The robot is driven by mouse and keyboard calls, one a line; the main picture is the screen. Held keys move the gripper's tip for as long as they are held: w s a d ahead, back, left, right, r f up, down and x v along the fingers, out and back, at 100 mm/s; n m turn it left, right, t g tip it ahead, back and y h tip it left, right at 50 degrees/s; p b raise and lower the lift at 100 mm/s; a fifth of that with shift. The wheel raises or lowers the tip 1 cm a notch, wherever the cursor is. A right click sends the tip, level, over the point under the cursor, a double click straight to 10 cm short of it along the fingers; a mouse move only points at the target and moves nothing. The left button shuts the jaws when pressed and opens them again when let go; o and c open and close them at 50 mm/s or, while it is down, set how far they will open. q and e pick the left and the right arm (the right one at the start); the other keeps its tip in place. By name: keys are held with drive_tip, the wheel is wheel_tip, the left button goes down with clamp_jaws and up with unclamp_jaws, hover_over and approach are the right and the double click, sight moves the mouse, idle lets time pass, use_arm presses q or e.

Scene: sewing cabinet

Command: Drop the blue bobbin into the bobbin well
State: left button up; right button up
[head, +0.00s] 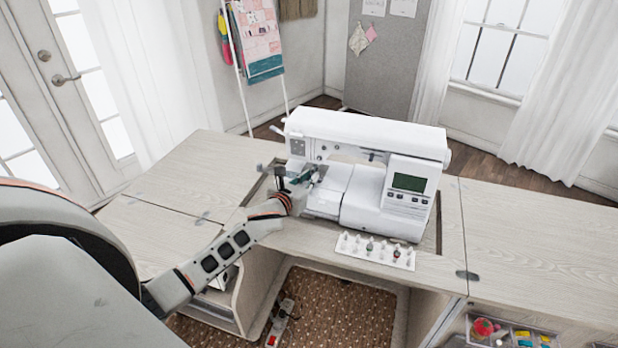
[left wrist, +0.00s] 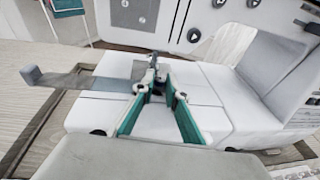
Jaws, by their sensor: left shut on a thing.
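The white sewing machine (head: 365,170) stands in the cabinet top. The fingertips are over the machine bed near the presser foot (left wrist: 155,64). A grey flat plate (left wrist: 62,79) sticks out to the left of the bed. The bobbin well itself cannot be made out. My right gripper is not in view.
The wooden top is clear on the right (head: 530,235) and left. An open drawer (head: 490,330) with coloured items is at the lower right.

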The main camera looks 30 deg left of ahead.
use_arm(q)
drive_tip(key=shift+f, duration=0.45)
idle(0.7)
drive_tip(key=o, duration=0.8)
drive_tip(key=shift+c, duration=0.2)
drive_tip(key=v, duration=1.2)
